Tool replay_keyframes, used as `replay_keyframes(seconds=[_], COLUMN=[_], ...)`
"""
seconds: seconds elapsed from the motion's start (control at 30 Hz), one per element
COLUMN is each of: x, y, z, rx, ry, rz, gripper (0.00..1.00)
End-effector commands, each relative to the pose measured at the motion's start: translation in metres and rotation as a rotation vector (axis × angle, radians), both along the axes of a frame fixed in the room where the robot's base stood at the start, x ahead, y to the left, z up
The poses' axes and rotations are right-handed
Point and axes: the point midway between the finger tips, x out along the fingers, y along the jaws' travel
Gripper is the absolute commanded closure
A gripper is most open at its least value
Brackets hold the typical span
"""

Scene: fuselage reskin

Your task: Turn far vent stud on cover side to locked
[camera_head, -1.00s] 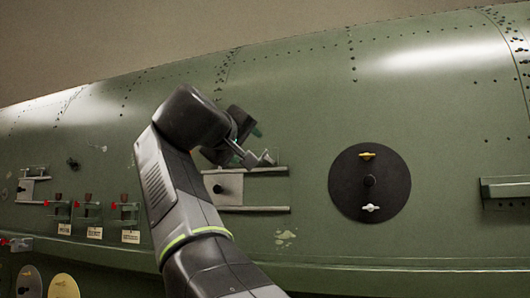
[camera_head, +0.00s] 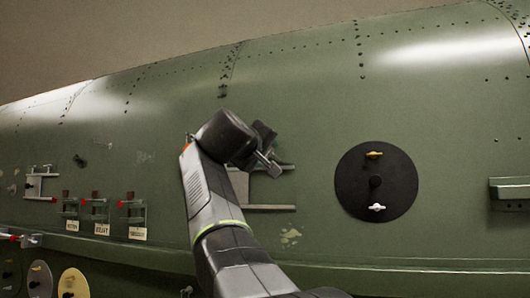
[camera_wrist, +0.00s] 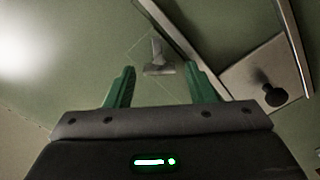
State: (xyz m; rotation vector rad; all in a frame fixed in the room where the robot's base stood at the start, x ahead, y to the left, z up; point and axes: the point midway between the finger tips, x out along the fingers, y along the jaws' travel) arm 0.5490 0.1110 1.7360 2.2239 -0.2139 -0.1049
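A grey T-shaped stud (camera_wrist: 158,64) stands on the green skin in the wrist view, inside a thin pale square outline. My gripper (camera_wrist: 160,70) is open, with one green finger on each side of the stud and a gap on both sides. I cannot tell how deep the fingertips reach. In the head view my gripper (camera_head: 264,150) is beside the upper rail's right part, partly hidden by my wrist. The sliding cover plate (camera_wrist: 245,75) with a black knob (camera_wrist: 273,95) sits between two rails, right of the stud. I cannot read a locked mark.
A black disc (camera_head: 352,195) with a yellow and a white wing stud is to the right. Several labelled red-tipped latches (camera_head: 100,212) are at left. A ledge (camera_head: 510,189) juts out at far right. Skin above the rails is clear.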

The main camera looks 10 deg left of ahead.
Motion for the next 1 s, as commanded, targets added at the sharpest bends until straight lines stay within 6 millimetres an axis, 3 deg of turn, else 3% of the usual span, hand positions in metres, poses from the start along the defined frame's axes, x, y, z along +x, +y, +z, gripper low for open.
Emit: replay_keyframes(seconds=[0.03, 0.2, 0.57, 1.0], x=[-0.0002, -0.0002, -0.0001, -0.0003], y=[0.0, 0.0, 0.0001, -0.0003], z=[0.0001, 0.0, -0.0007, -0.0004], rx=[0.0, 0.0, 0.053, 0.387], ry=[0.0, 0.0, -0.01, -0.075], rz=[0.0, 0.0, -0.001, 0.0], gripper=[0.61, 0.9, 0.9, 0.9])
